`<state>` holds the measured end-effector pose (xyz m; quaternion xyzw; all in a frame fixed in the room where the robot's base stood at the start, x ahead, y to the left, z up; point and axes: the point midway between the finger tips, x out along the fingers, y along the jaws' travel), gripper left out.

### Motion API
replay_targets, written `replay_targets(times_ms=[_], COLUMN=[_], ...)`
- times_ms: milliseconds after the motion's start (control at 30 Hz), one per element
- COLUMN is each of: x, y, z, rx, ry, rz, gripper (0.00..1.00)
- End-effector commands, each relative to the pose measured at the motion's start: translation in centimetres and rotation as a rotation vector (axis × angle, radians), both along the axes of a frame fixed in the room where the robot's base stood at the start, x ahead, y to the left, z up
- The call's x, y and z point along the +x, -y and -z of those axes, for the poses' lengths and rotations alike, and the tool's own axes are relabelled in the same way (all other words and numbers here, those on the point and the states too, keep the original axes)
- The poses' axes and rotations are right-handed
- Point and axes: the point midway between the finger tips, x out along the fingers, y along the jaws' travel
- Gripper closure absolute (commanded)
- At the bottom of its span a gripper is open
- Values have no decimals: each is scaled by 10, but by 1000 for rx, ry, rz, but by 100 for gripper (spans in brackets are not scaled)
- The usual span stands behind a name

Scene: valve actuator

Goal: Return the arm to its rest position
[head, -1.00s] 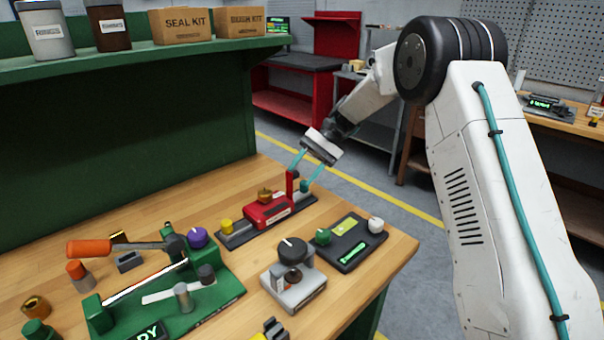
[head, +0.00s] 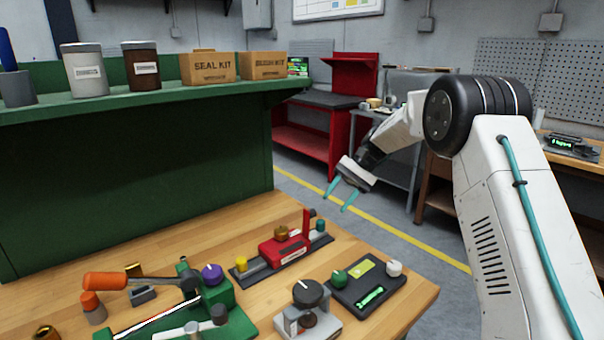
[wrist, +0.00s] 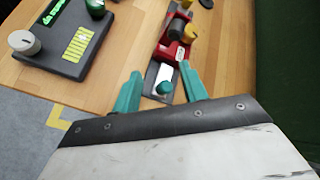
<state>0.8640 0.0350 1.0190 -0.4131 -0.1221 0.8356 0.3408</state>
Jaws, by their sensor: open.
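My gripper (head: 341,194) is open and empty, its two teal fingers spread apart. In the head view it hangs in the air beyond the far right part of the wooden bench (head: 395,278), apart from everything on it. In the wrist view my gripper (wrist: 157,82) points toward the red valve unit (wrist: 172,50), whose green knob shows between the fingers. The red valve unit (head: 283,249) also shows in the head view, below and left of the fingers.
A dark panel with green and white knobs (head: 366,289) and a grey device with a black knob (head: 307,312) sit near the bench's right edge. A green shelf (head: 150,100) holds boxes and canisters at left. Open floor (head: 420,225) lies right of the bench.

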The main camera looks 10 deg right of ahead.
Motion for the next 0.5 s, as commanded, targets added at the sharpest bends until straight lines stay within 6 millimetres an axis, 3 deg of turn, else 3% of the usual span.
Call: replay_targets(times_ms=[67,167,367,500], x=[-18,-47,-110,-166], y=[5,11,22,31], z=[17,14,-10,-33], rx=[-48,-120,-247,-339], ry=[-11,12,89,166], rz=[-8,-30,-84,-131], gripper=[57,57,57,57])
